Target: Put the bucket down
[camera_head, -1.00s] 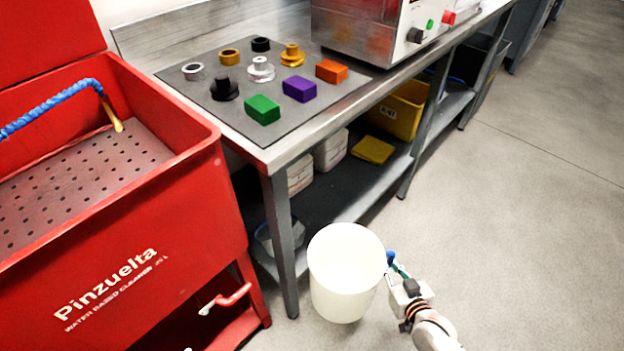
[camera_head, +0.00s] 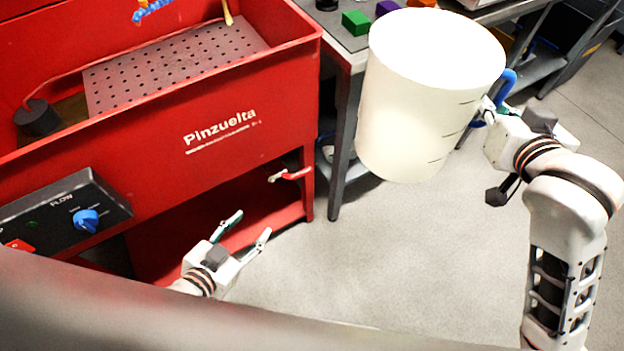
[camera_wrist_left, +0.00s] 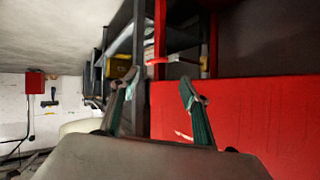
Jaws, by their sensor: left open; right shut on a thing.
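The white bucket (camera_head: 425,110) hangs in the air in the head view, in front of the workbench leg, tilted a little with its rim toward me. My right gripper (camera_head: 492,112) is shut at the bucket's right side, by a blue part (camera_head: 508,84) that looks like its handle; the fingertips are partly hidden. My left gripper (camera_head: 250,226) is open and empty, low in front of the red washer and well apart from the bucket. Its two fingers also show spread in the left wrist view (camera_wrist_left: 155,95).
The red parts washer (camera_head: 250,100) fills the left, with a red valve lever (camera_head: 290,174) on its front. The workbench (camera_head: 350,58) behind the bucket carries a green block (camera_head: 356,22) and a purple block (camera_head: 387,8). The grey floor (camera_head: 400,250) below the bucket is clear.

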